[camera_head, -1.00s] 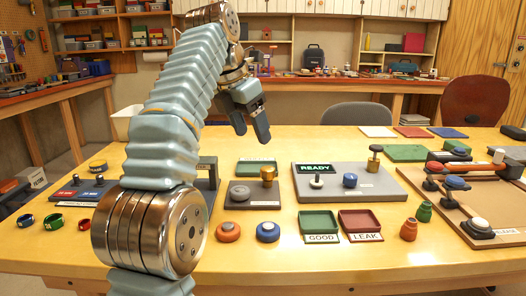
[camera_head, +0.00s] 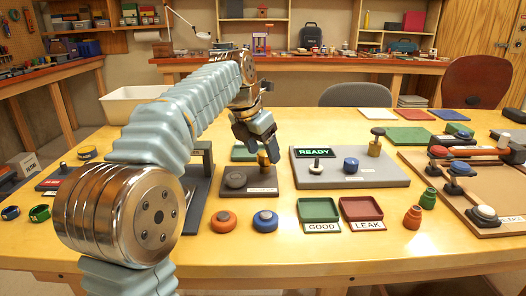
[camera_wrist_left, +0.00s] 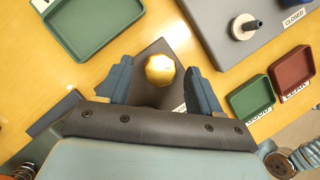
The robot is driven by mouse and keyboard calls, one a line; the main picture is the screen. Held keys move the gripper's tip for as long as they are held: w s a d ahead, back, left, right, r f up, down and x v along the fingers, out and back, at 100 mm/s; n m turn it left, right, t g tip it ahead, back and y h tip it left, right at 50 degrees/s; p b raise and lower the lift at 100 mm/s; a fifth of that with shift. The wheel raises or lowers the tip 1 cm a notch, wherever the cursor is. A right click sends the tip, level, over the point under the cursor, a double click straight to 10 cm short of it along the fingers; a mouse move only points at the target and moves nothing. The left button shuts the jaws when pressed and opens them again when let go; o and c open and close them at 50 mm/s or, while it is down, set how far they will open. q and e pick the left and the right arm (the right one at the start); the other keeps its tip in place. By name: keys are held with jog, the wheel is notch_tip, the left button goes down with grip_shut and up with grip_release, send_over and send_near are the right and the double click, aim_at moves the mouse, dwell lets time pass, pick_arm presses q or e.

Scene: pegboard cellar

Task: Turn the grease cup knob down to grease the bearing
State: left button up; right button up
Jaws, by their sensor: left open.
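In the left wrist view the round brass knob (camera_wrist_left: 160,70) lies between the two spread blue-grey fingers of the gripper (camera_wrist_left: 160,82). A gap shows on each side, so the gripper is open and not touching it there. My right gripper is not in view.
A grey panel (camera_head: 400,178) with a lit READY display (camera_head: 315,153) stands right of the knob. Green (camera_head: 318,210) and red (camera_head: 361,209) trays, an orange knob (camera_head: 222,221) and a blue knob (camera_head: 265,221) lie in front. Yellow table is clear at the front.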

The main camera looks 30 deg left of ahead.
pick_arm(q)
jog(key=shift+w+f, duration=0.15)
jog(key=shift+f, duration=0.35)
jog(key=shift+c, duration=0.2)
jog(key=c, duration=1)
